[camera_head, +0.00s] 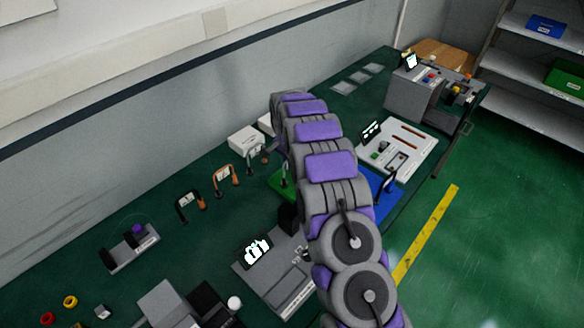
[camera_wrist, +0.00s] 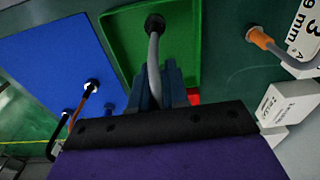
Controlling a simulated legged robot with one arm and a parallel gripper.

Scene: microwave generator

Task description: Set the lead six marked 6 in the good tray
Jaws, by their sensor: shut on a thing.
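In the wrist view my gripper (camera_wrist: 165,88) is shut on a grey lead (camera_wrist: 153,60) with a black end. The lead is over the green tray (camera_wrist: 122,40); I cannot tell whether it touches the tray floor. No number can be read on this lead. The green tray also shows in the head view (camera_head: 277,184), partly hidden by my arm, with a lead's grey end above it. My fingertips are hidden there. The blue tray (camera_wrist: 45,65) lies to the left in the wrist view, with dark-ended leads on it; it also shows in the head view (camera_head: 381,208).
Black (camera_head: 188,204) and orange (camera_head: 225,175) leads stand along the bench beside a white box (camera_head: 246,139). A grey device with a lit screen (camera_head: 256,250) is in front. A white panel (camera_head: 400,150) and grey machine (camera_head: 425,90) stand at the right.

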